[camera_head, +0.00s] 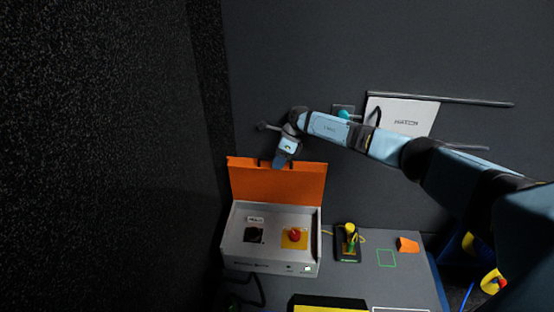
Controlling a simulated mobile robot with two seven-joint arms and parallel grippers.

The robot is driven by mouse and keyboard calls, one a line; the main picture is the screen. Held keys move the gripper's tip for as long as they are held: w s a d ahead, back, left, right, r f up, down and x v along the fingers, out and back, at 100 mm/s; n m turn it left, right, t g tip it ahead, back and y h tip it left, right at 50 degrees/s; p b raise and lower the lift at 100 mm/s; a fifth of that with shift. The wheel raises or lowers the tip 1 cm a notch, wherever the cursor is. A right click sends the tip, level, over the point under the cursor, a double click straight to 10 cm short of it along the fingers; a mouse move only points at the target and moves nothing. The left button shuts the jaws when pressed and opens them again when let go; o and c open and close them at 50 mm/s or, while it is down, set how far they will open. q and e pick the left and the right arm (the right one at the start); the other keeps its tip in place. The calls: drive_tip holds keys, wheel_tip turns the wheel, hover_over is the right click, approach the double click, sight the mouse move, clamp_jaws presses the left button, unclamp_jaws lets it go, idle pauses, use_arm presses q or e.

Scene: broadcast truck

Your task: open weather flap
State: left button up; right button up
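The weather flap seems to be the orange panel (278,186) along the back edge of an open light grey box (231,232). It stands raised, so the inside of the box shows. Inside are a black part (253,235) under a small label and a red button (294,234) on a yellow plate. My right gripper (277,165) points down at the flap's top edge, in front of the dark wall. Its fingers are small and dark here, and I cannot tell their opening or whether they touch the flap. My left gripper is not in view.
Right of the box on the grey bench (405,282) are a yellow-topped joystick unit (348,242), a green outline and an orange piece (408,245). A white panel (402,116) sits between rails on the wall. A dark speckled wall (100,150) fills the left.

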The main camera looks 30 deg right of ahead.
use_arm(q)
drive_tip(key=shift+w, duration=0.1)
use_arm(e)
drive_tip(key=shift+s+f, duration=0.1)
drive_tip(key=shift+f, duration=0.05)
drive_tip(key=shift+a+r+p, duration=0.1)
drive_tip(key=shift+r+p, duration=0.2)
drive_tip(key=shift+r, duration=0.25)
use_arm(q)
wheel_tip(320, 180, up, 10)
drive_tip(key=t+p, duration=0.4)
drive_tip(key=p, duration=0.2)
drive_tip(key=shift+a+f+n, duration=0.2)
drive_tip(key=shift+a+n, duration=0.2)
use_arm(e)
wheel_tip(320, 180, up, 19)
drive_tip(key=shift+r, duration=0.15)
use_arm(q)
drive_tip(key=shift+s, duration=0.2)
use_arm(e)
drive_tip(key=shift+d, duration=0.2)
